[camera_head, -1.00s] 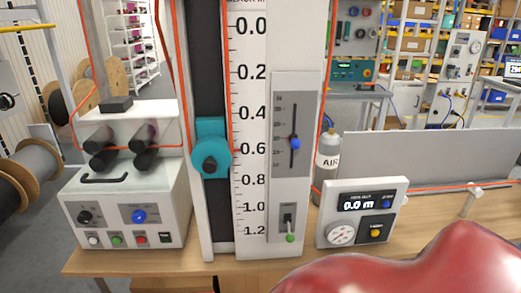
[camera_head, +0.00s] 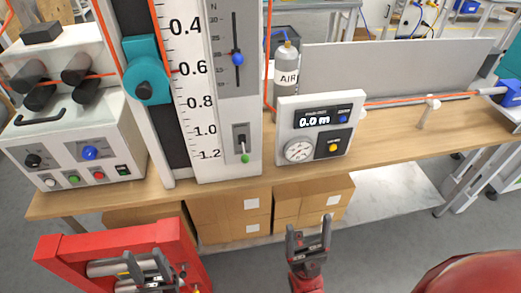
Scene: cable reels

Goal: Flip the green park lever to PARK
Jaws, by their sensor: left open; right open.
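The park lever is a small lever with a green knob (camera_head: 245,159). It hangs down from a dark slot on a grey plate (camera_head: 241,137), low on the white scale column, and its knob points down. My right gripper (camera_head: 308,228) is open and empty, below and to the right of the lever, in front of the bench edge. My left gripper (camera_head: 142,262) is at the bottom left, well below the bench, open, with its fingers partly hard to make out. Neither gripper touches the lever.
Above the lever is a blue-knobbed slider (camera_head: 238,59). A length meter (camera_head: 314,130) reading 0.0 m stands right of the column, with a grey AIR bottle (camera_head: 286,65) behind. A control box (camera_head: 75,140) stands left. Cardboard boxes (camera_head: 230,212) sit under the wooden bench (camera_head: 390,135).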

